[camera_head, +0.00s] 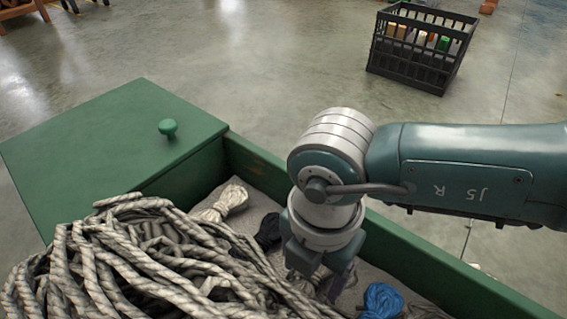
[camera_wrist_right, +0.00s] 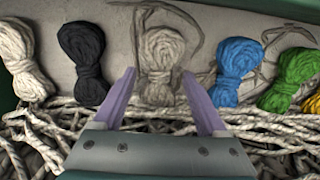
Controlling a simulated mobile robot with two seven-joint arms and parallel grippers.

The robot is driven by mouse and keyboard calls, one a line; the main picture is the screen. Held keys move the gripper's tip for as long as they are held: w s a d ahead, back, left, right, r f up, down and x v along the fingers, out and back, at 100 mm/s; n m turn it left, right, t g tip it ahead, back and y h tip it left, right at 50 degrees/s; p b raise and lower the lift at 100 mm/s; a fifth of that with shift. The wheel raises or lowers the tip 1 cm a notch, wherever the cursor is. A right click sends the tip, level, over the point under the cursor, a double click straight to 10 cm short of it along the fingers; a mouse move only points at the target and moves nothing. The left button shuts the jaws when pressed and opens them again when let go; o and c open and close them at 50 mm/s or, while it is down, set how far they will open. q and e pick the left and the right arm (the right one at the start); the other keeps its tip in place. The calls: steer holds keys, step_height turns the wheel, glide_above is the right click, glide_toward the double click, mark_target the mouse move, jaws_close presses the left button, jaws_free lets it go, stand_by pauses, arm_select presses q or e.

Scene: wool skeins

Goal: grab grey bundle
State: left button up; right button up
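The grey bundle (camera_wrist_right: 160,52) is a tied skein lying in the row of skeins in the right wrist view. A thin grey strand loops around it. My right gripper (camera_wrist_right: 158,76) is open, with one finger at each side of the grey bundle in that view. I cannot tell whether the fingers touch it or are above it. In the head view my right gripper (camera_head: 320,284) points down into the green box and largely hides the grey bundle. My left gripper is in neither view.
A cream skein (camera_head: 230,200) and a black skein (camera_head: 268,232) lie left of the gripper, a blue skein (camera_head: 382,300) right. A green skein (camera_wrist_right: 290,78) lies farther right. Thick rope (camera_head: 150,255) heaps in front. The green box wall (camera_head: 430,262) runs behind; a black crate (camera_head: 420,50) stands beyond.

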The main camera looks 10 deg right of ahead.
steer(key=c, duration=1)
steer(key=shift+c, duration=0.2)
